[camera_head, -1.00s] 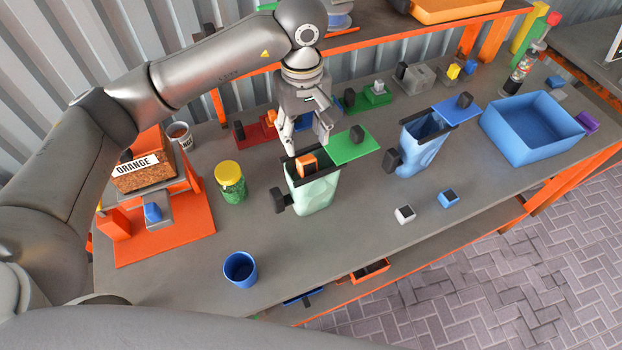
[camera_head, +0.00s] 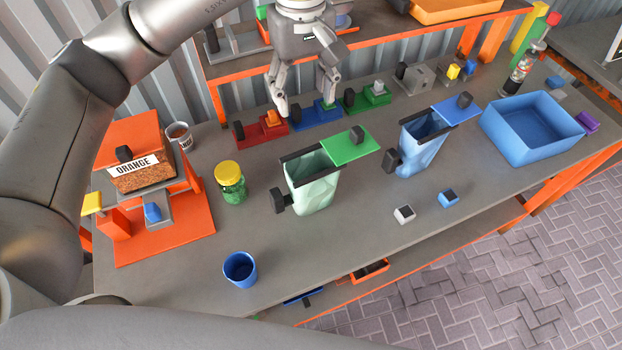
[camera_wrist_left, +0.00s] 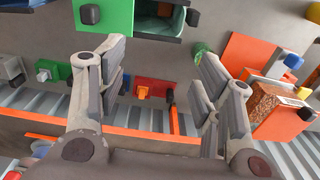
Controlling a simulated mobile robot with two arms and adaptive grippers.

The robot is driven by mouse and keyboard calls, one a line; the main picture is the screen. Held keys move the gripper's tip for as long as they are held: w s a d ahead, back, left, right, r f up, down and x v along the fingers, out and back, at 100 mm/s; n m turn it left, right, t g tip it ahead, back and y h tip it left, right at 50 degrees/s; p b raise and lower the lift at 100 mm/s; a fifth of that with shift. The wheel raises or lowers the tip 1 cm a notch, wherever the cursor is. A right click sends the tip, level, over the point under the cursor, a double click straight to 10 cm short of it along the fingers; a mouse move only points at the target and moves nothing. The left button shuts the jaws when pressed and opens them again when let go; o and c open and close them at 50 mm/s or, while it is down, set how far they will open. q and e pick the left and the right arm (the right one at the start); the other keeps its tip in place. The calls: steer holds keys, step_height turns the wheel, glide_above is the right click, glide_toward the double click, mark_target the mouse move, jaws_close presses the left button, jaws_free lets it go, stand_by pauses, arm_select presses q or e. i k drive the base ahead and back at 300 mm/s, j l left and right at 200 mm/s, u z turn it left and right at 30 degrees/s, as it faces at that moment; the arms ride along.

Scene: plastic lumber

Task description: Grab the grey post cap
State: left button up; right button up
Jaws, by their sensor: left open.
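A small pale grey cap with a dark top (camera_head: 404,214), which looks like the grey post cap, lies on the bench right of the pale green bin. A similar blue cap (camera_head: 448,198) lies beside it. My left gripper (camera_head: 306,100) is open and empty above the back of the bench, over the red and blue holders, well apart from the grey cap. In the left wrist view its open fingers (camera_wrist_left: 162,75) frame the red holder (camera_wrist_left: 152,88). The grey cap is not seen there. My right gripper is out of view.
A blue bin (camera_head: 422,150), blue tray (camera_head: 530,140), yellow-lidded jar (camera_head: 230,182) and blue cup (camera_head: 240,268) stand around. The front middle is clear.

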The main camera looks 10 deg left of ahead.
mark_target(404, 214)
steer(key=k, duration=1.5)
